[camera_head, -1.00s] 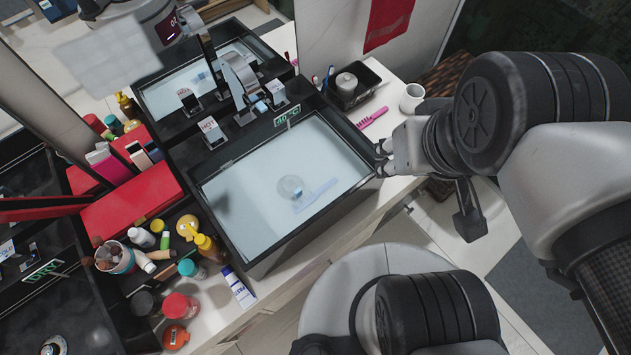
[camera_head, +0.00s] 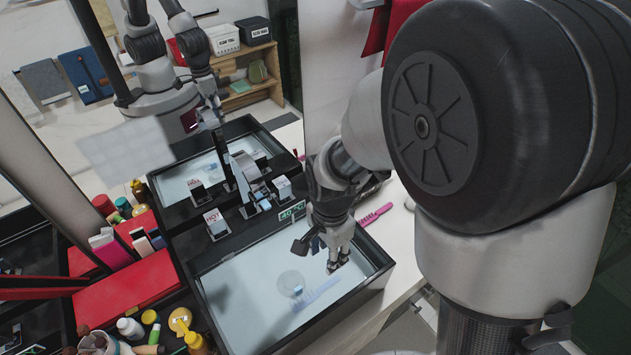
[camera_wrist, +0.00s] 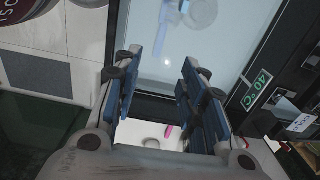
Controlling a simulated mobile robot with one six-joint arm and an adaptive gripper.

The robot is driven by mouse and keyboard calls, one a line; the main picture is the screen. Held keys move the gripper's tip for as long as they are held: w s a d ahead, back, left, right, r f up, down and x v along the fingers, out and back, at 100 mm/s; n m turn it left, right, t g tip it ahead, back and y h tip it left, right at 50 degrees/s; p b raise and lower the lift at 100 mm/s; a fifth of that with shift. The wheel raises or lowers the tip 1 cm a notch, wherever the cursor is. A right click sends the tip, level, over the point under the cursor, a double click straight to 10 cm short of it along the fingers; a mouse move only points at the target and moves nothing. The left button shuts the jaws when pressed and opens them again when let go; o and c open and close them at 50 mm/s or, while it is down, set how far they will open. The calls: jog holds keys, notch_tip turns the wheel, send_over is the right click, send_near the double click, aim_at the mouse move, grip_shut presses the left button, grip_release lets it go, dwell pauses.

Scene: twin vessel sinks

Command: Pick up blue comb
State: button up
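The blue comb (camera_head: 318,292) is pale blue and lies in the right-hand sink basin (camera_head: 237,303), which looks filled with water. It also shows at the top of the wrist view (camera_wrist: 168,25). My gripper (camera_head: 338,262) is over the back right part of this basin, apart from the comb. In the wrist view its two blue-padded fingers (camera_wrist: 160,62) stand wide apart with nothing between them. The comb is beyond the fingertips there.
A pink comb (camera_head: 376,214) lies on the counter behind. The tap (camera_head: 246,178) and a green 40 °C display (camera_head: 291,211) are at the basin's back left. Bottles and a red box (camera_head: 120,290) stand left.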

notch_tip(320, 180, down, 12)
jog(key=b, duration=0.4)
jog(key=shift+a, duration=0.1)
jog(key=shift+w+a+f+b, duration=0.15)
jog(key=shift+f+b, duration=0.6)
jog(key=shift+f, duration=0.8)
jog(key=shift+s+a+f+b, duration=0.1)
jog(key=shift+f+b, duration=0.6)
jog(key=shift+f, duration=0.8)
jog(key=shift+r, duration=0.1)
jog(key=c, duration=0.8)
jog(key=shift+o, duration=0.2)
notch_tip(320, 180, up, 20)
jog(key=p, duration=0.7)
notch_tip(320, 180, up, 8)
jog(key=p, duration=0.7)
send_over(323, 287)
